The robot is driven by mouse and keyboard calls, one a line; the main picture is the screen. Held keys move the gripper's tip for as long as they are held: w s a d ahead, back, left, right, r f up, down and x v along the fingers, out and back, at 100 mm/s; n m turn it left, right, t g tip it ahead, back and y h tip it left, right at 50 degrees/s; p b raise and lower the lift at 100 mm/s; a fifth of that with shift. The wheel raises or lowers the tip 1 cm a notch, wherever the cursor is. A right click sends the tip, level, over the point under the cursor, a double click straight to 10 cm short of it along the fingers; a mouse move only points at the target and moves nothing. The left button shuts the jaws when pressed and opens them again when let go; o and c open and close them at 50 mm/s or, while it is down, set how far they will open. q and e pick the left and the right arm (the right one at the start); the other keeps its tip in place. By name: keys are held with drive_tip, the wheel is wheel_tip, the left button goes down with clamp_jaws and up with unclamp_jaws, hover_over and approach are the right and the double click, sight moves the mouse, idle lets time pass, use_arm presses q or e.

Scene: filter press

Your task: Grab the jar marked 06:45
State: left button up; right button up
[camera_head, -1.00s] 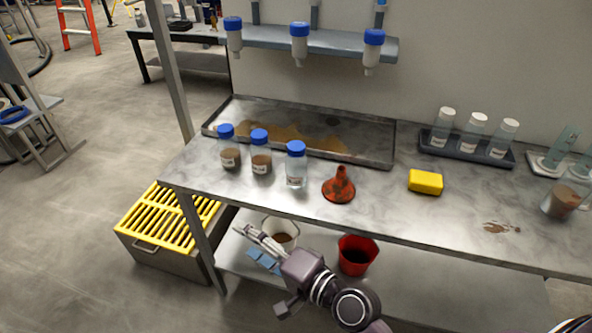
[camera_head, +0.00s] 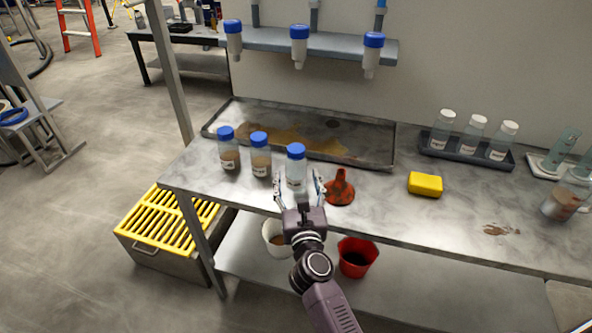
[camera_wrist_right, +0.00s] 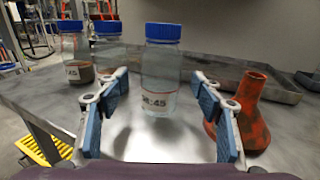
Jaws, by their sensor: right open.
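Three clear jars with blue lids stand upright in a row on the metal bench. The right-hand jar (camera_head: 296,168) holds clear liquid; its label, ending in ":45", shows in the wrist view on this jar (camera_wrist_right: 160,85), with the first digits hard to read. The middle jar (camera_head: 261,160) and left jar (camera_head: 230,157) have brown sediment. My right gripper (camera_head: 299,185) is open at the bench's front edge, just in front of the right-hand jar. In the wrist view the jar stands between and beyond the open fingers (camera_wrist_right: 157,92), apart from them. My left gripper is out of view.
An orange, stained funnel (camera_head: 340,188) stands close right of the gripper. A yellow sponge (camera_head: 425,184) lies farther right. A shallow tray (camera_head: 382,148) lies behind the jars. A white bucket (camera_head: 275,240) and red bucket (camera_head: 357,258) are below the bench top.

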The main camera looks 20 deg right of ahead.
sight(297, 173)
drive_tip(key=x, duration=0.5)
drive_tip(key=shift+r, duration=0.15)
drive_tip(key=shift+s+r, duration=0.1)
drive_tip(key=shift+c, duration=0.3)
drive_tip(key=c, duration=1)
drive_tip(key=shift+c, duration=0.9)
